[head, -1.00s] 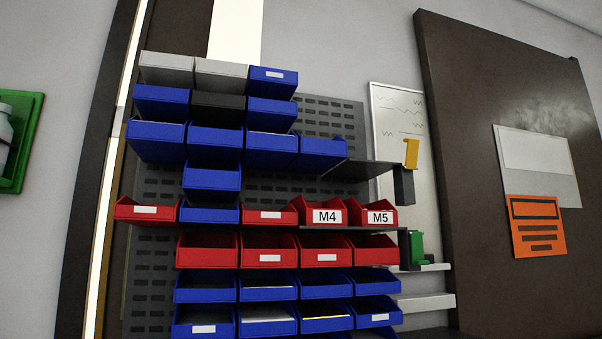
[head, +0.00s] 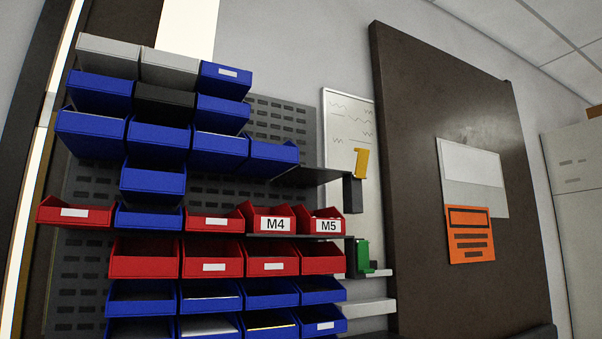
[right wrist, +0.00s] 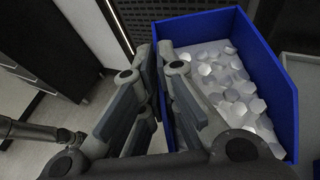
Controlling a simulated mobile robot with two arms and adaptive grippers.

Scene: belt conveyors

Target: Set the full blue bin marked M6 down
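A blue bin (right wrist: 268,62) full of pale, many-sided pieces (right wrist: 226,88) shows in the right wrist view. No M6 mark can be seen on it from here. My right gripper (right wrist: 155,62) is closed over the bin's left wall, with one finger outside and one inside. My left gripper is not in view. The head view shows neither gripper, and I cannot pick out the held bin there.
A wall rack holds several blue bins (head: 153,183) and red bins, two marked M4 (head: 271,220) and M5 (head: 322,224). Right of M5, a dark shelf end (head: 340,238) shows bare. A brown cabinet (head: 420,120) stands at right.

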